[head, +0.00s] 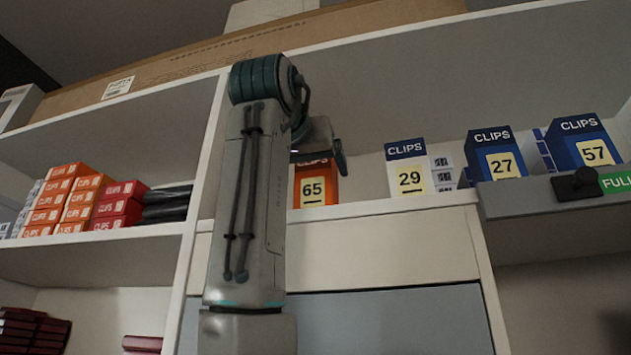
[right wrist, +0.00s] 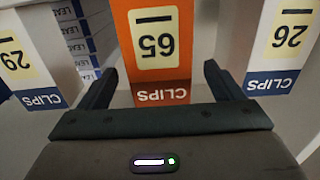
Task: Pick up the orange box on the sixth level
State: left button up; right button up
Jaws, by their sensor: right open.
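An orange CLIPS box with a yellow label reading 65 (head: 314,188) stands on the shelf, partly hidden behind my right arm in the head view. In the right wrist view the orange box (right wrist: 157,45) appears upside down, straight ahead and between the two fingers. My right gripper (right wrist: 160,85) is open, with one dark finger on each side of the box's width. I cannot tell whether either finger touches it. My left gripper is not in view.
A white-and-blue box labelled 29 (head: 411,178) stands right of the orange box in the head view. The wrist view shows a box labelled 26 (right wrist: 283,45) on its other side. Blue boxes 27 (head: 503,165) and 57 (head: 597,152) stand farther right. A shelf divider (head: 205,170) is at left.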

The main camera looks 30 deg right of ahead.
aim_at(314, 174)
jog(key=p+x, duration=0.2)
jog(key=x, duration=0.2)
jog(key=shift+d+f, duration=0.1)
jog(key=shift+w+d+p, duration=0.35)
jog(key=shift+w+p, duration=0.1)
jog(key=shift+p, duration=0.25)
jog(key=shift+w+d+f, duration=0.25)
jog(key=shift+d, duration=0.15)
jog(key=c, duration=1.2)
